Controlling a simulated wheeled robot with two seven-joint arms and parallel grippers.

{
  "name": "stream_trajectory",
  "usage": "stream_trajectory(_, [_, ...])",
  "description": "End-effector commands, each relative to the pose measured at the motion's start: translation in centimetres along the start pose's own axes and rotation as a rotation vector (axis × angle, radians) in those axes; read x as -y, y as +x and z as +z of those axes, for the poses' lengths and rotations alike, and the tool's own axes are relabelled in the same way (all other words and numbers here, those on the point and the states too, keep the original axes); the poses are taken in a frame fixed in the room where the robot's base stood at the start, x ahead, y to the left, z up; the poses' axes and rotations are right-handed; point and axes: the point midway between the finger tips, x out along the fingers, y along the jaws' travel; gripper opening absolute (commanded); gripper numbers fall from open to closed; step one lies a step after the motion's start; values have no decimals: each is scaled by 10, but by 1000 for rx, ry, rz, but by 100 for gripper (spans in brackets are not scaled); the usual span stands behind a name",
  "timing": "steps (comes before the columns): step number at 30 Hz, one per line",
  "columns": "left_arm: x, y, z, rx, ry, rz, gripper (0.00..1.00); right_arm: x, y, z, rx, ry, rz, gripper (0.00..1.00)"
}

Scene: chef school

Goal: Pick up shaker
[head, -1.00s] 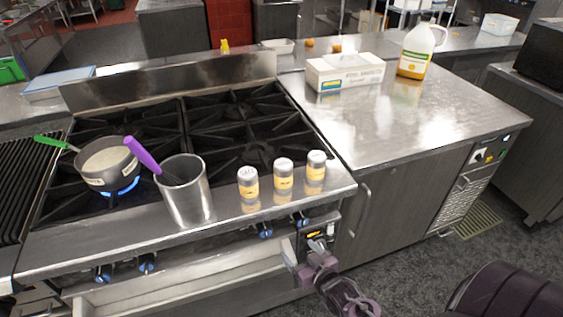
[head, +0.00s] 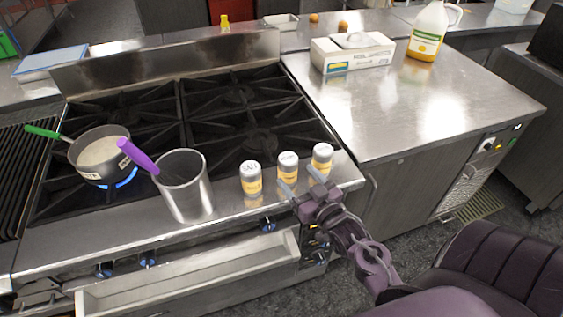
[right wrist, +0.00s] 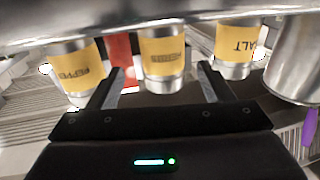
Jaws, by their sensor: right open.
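Three silver shakers with yellow labels stand upright in a row on the stove's front ledge. The left shaker (head: 250,180) is marked salt; the middle shaker (head: 288,163) and the right shaker (head: 322,156) stand beside it. My right gripper (head: 301,181) is open and empty, just in front of the middle and right shakers. In the right wrist view, which looks upside down, the middle shaker (right wrist: 163,58) appears between the open fingers (right wrist: 160,85), with no clear contact. The salt shaker (right wrist: 236,48) and the other shaker (right wrist: 76,68) flank it. My left gripper is out of view.
A metal cylinder (head: 186,195) with a purple-handled utensil (head: 138,155) stands left of the shakers. A pot (head: 100,155) sits over a blue flame. The steel counter (head: 430,100) at right holds a box (head: 352,54) and a jug (head: 427,35); its front is clear.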

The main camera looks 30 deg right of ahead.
Motion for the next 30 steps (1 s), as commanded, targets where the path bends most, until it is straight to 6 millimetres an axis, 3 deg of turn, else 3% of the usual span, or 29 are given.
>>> stream_trajectory(5, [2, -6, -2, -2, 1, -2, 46, 0, 18, -2, -1, 1, 0, 74])
stream_trajectory(13, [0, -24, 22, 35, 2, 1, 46, 4, 51, -3, 0, 2, 1, 74])
stream_trajectory(18, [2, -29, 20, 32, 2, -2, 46, 5, 72, 0, 0, 0, 0, 74])
stream_trajectory(27, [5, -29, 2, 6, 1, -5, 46, 5, 76, 2, 1, 0, 0, 74])
stream_trajectory(30, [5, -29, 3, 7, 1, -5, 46, 5, 76, 2, 1, 0, 0, 62])
